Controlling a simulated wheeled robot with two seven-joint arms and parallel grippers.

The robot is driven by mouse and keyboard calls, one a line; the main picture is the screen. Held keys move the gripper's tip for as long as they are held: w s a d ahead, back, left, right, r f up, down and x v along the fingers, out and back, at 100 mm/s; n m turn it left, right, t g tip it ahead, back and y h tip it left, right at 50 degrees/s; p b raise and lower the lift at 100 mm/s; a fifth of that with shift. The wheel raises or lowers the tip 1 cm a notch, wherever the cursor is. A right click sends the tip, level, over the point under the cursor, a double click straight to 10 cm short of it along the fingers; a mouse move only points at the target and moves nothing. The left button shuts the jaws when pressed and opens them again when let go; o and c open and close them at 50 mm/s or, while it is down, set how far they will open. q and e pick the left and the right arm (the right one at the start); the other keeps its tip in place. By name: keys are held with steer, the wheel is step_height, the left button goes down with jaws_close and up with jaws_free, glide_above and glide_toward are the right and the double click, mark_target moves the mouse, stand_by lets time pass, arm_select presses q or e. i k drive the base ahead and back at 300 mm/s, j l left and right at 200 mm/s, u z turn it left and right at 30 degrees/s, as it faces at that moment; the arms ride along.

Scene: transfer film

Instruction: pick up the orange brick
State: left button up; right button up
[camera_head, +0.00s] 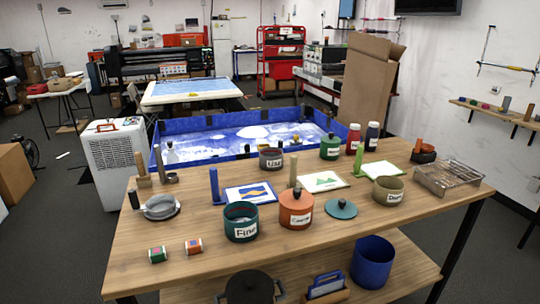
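A small orange brick (194,246) with a darker coloured patch lies on the front left of the wooden table (130,275). A small green block (157,254) with a red and white patch lies just left of it, apart from it. Nothing covers the orange brick. Neither of my grippers is in view.
A green labelled pot (240,232) stands right of the orange brick, with an orange lidded pot (296,213) beyond it. A round grey dish (161,207) sits behind the bricks. Bare tabletop surrounds the two bricks. A wire rack (448,178) stands at the right end.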

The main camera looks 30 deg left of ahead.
mark_target(195, 245)
steer(key=u, duration=1.65)
